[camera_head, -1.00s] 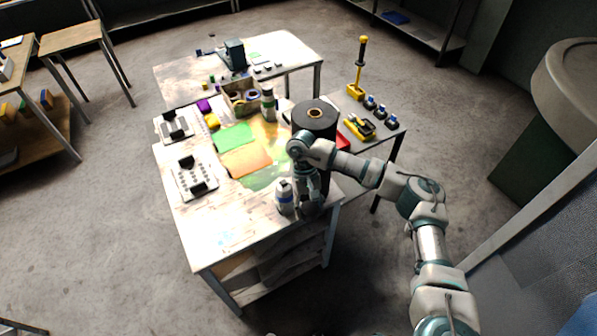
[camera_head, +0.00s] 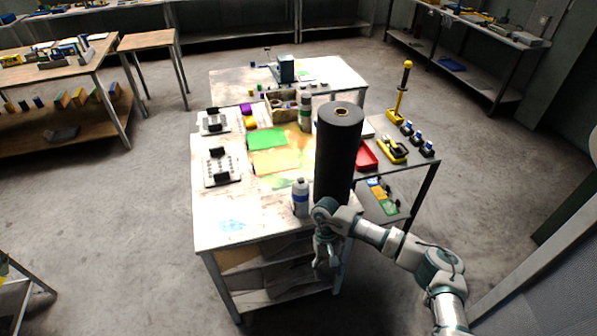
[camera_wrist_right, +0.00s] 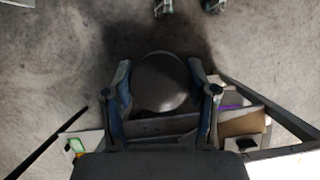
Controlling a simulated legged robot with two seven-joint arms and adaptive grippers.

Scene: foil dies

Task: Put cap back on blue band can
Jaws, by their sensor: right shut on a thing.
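The blue band can (camera_head: 300,199), pale with a blue band, stands upright near the front right of the worktable (camera_head: 225,228). Its top is too small to tell in detail. My right gripper (camera_head: 325,266) hangs in front of the table's front right edge, to the right of the can and apart from it. In the right wrist view the gripper (camera_wrist_right: 160,98) is shut on a round dark grey disc, which looks like the cap (camera_wrist_right: 160,80). The cap cannot be made out in the head view. My left gripper is not in view.
A tall black roll (camera_head: 339,150) stands close behind my right gripper, right of the can. A second can (camera_head: 305,112) with a green band stands farther back. The table's front left is clear.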

